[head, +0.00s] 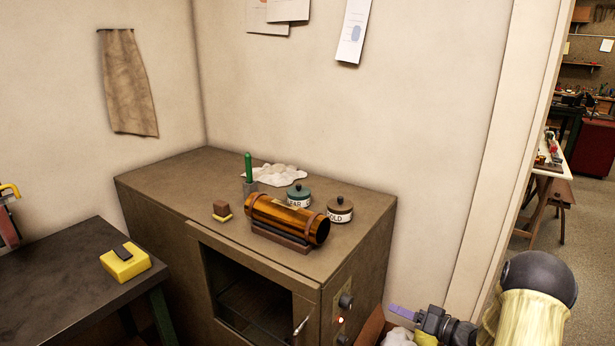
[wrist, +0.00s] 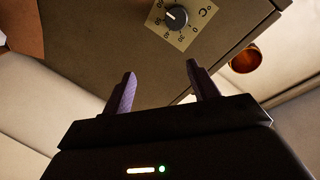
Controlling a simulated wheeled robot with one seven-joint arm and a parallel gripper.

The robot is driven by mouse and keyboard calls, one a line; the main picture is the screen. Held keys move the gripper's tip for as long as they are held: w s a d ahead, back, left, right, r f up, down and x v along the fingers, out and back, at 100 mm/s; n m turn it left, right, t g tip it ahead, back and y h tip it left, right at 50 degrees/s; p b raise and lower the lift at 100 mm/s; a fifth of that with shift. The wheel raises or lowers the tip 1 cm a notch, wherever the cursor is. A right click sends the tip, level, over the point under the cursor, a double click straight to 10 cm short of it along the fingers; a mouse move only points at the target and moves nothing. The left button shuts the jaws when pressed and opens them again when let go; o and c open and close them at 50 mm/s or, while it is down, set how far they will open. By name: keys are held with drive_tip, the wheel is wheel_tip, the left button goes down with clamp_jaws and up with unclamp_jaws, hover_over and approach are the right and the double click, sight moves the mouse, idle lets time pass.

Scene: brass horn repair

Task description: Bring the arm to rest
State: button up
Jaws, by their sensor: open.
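My gripper (head: 408,311) is low at the bottom right of the head view, in front of the cabinet's right side, with my arm reaching in from the right. In the wrist view my gripper (wrist: 160,68) shows two purple fingers spread apart with nothing between them. Beyond the fingers is the cabinet face with a dark dial knob (wrist: 176,17) on a numbered plate. The fingers look apart from it, though the distance is hard to judge. Only one finger shows clearly in the head view.
The brown cabinet (head: 165,185) has an open front. On top are an amber cylinder (head: 285,217) in a cradle, two lidded tins (head: 299,195) (head: 340,209), a small block (head: 222,209), a green-handled tool (head: 248,168) and a white cloth (head: 280,173). A doorway opens at right.

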drive_tip(key=s+a+r+g+h+p, duration=0.2)
drive_tip(key=a+r+h+p, duration=0.2)
drive_tip(key=r+h, duration=0.65)
drive_tip(key=s+a+r+g+p, duration=0.1)
drive_tip(key=s+a+r+g, duration=0.1)
drive_tip(key=s, duration=0.5)
drive_tip(key=s+a+r+g, duration=0.2)
drive_tip(key=s+a, duration=0.1)
drive_tip(key=s, duration=0.4)
drive_tip(key=s+a+r+g+p, duration=0.1)
drive_tip(key=s+a+r+g, duration=0.1)
drive_tip(key=s, duration=0.5)
drive_tip(key=shift+s+a+g+p, duration=0.35)
drive_tip(key=shift+a+g, duration=0.05)
drive_tip(key=shift+a, duration=0.35)
